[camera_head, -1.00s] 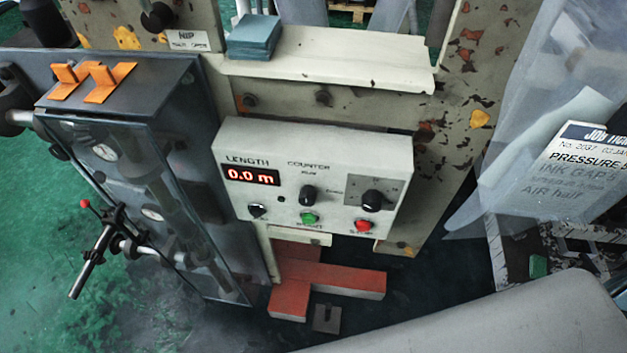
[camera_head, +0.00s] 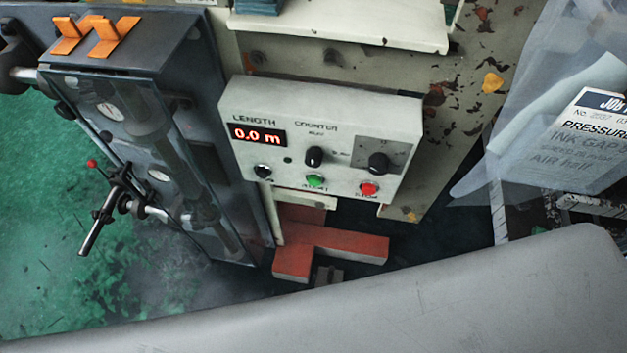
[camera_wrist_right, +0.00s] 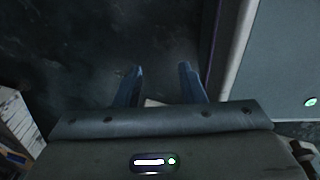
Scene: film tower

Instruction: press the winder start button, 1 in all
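The green button (camera_head: 315,180) is on the front of a pale control box (camera_head: 237,107), which is marked LENGTH COUNTER. Its lettering is too blurred to read surely. A red button (camera_head: 368,188) is to its right, and black knobs sit above. The red display (camera_head: 257,135) reads 0.0 m. My right gripper (camera_wrist_right: 160,67) shows in the right wrist view with its two fingers apart and nothing between them. It is over a dark area, not in the head view. My left gripper is not in view.
A dark cabinet (camera_head: 193,55) with orange clips (camera_head: 110,37) stands left of the box. Red blocks (camera_head: 345,245) lie below it. A clear sheet with a job ticket (camera_head: 590,140) hangs at right. The right wrist view shows a pale panel (camera_wrist_right: 285,50) at right.

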